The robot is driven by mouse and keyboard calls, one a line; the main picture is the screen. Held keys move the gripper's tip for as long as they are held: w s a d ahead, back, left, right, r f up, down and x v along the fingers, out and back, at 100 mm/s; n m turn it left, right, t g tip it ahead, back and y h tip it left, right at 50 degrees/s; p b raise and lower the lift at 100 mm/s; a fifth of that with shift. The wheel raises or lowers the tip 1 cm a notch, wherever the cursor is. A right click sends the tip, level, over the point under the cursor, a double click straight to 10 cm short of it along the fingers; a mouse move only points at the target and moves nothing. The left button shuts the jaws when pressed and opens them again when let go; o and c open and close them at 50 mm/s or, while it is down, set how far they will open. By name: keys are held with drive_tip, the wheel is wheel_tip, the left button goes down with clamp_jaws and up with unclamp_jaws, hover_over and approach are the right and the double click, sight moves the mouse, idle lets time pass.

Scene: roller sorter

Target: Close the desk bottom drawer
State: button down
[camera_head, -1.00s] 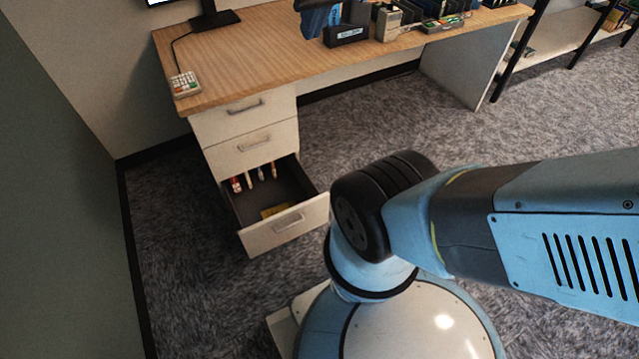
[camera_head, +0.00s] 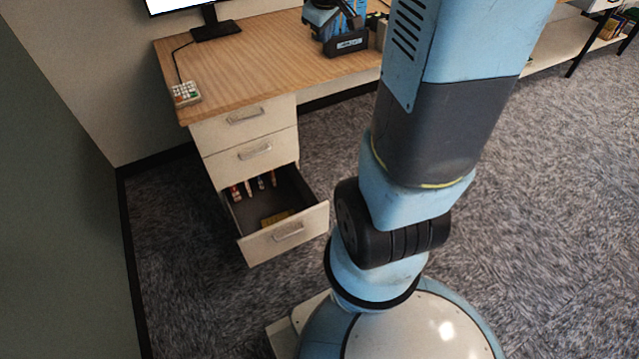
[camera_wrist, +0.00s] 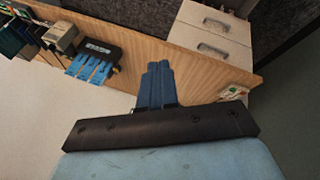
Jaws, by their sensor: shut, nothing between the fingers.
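The desk (camera_head: 265,65) has a white drawer stack under its left end. The bottom drawer (camera_head: 290,233) is pulled well out, showing its dark inside with several pen-like items and a yellow item. The middle drawer (camera_head: 254,150) and top drawer (camera_head: 243,118) are shut. In the wrist view my gripper (camera_wrist: 158,67) has its blue fingers together and empty, over the desk top (camera_wrist: 205,68) in the picture. Two drawer fronts (camera_wrist: 203,47) show beyond; I cannot make out the open bottom drawer there.
A calculator-like keypad (camera_head: 185,93) lies at the desk's left front corner. A monitor (camera_head: 190,5) and a black holder with blue items (camera_head: 346,43) stand on the desk. A wall (camera_head: 60,180) is at the left.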

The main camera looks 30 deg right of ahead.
drive_tip(key=w+d+f+n, duration=0.2)
drive_tip(key=w+d+f, duration=0.15)
drive_tip(key=f, duration=0.55)
drive_tip(key=w+d+f+n, duration=0.2)
drive_tip(key=d+f, duration=0.3)
drive_tip(key=f, duration=0.4)
drive_tip(key=w+d+f+n, duration=0.2)
drive_tip(key=w+d+f, duration=0.15)
drive_tip(key=f, duration=0.45)
drive_tip(key=s+d+f+n+y, duration=0.1)
drive_tip(key=s+f+n+y, duration=0.1)
drive_tip(key=f, duration=0.8)
drive_tip(key=s+d+f+n+y, duration=0.1)
drive_tip(key=s+f, duration=0.2)
drive_tip(key=f, duration=0.6)
drive_tip(key=s+a+f+n+y, duration=0.2)
drive_tip(key=s+a+f, duration=0.2)
drive_tip(key=s+f, duration=0.5)
drive_tip(key=s+a+f+n+y, duration=0.15)
drive_tip(key=s+a+f, duration=0.3)
drive_tip(key=f, duration=0.85)
approach(322, 212)
wheel_tip(322, 212, down, 4)
drive_tip(key=s+a, duration=0.1)
drive_tip(key=s, duration=0.1)
drive_tip(key=shift+w+a+t+y, duration=0.15)
drive_tip(key=shift+w+t+y, duration=0.2)
drive_tip(key=shift+w, duration=1.5)
